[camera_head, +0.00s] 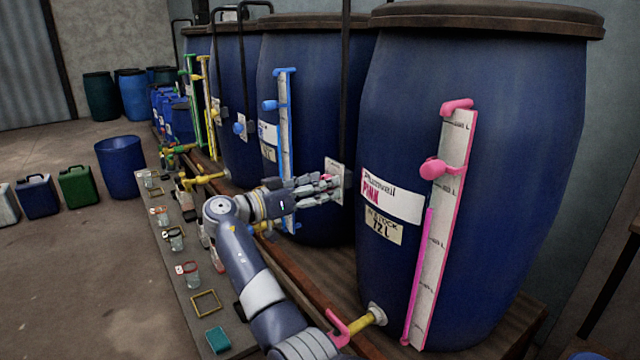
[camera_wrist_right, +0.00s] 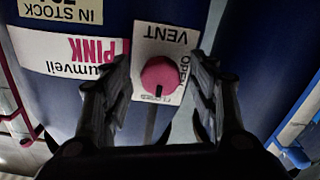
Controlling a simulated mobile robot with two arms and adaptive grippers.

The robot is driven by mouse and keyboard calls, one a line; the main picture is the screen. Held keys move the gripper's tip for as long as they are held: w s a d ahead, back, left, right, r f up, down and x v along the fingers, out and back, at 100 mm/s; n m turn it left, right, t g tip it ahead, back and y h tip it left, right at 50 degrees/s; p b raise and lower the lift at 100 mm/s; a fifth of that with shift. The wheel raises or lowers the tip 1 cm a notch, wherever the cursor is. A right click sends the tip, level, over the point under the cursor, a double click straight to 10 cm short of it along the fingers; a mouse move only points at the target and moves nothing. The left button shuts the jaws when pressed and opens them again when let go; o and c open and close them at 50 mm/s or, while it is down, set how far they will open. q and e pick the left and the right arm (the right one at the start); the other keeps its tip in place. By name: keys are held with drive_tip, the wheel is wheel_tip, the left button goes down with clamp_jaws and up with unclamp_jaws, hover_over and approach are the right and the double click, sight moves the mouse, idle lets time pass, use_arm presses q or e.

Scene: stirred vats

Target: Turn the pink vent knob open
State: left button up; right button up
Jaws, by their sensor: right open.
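The pink vent knob (camera_wrist_right: 160,76) sits on a white plate (camera_wrist_right: 143,40) marked VENT, OPEN and CLOSED in the right wrist view. Its dark pointer mark points to the CLOSED label. My right gripper (camera_wrist_right: 160,85) is open, with one finger on each side of the knob; I cannot tell whether they touch it. In the head view, my right gripper (camera_head: 325,182) is at the vent plate (camera_head: 338,178), beside the pink-labelled vat (camera_head: 480,90), and it hides the knob. My left gripper is not in view.
A sight gauge (camera_head: 440,220) with pink fittings stands on the vat front. A yellow tap with a pink handle (camera_head: 345,325) juts out below. Blue vats (camera_head: 310,50) line the back. A low bench (camera_head: 165,235) with jars runs along the left.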

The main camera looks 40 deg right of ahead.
drive_tip(key=shift+d, duration=0.1)
drive_tip(key=c, duration=1.1)
drive_tip(key=shift+o, duration=0.2)
drive_tip(key=shift+n, duration=0.4)
drive_tip(key=shift+r+n+p, duration=0.15)
drive_tip(key=shift+n+p, duration=2.2)
drive_tip(key=shift+n, duration=1.95)
drive_tip(key=shift+r+n+p, duration=0.1)
drive_tip(key=shift+n+p, duration=2.25)
drive_tip(key=shift+n, duration=1.95)
drive_tip(key=shift+f, duration=0.1)
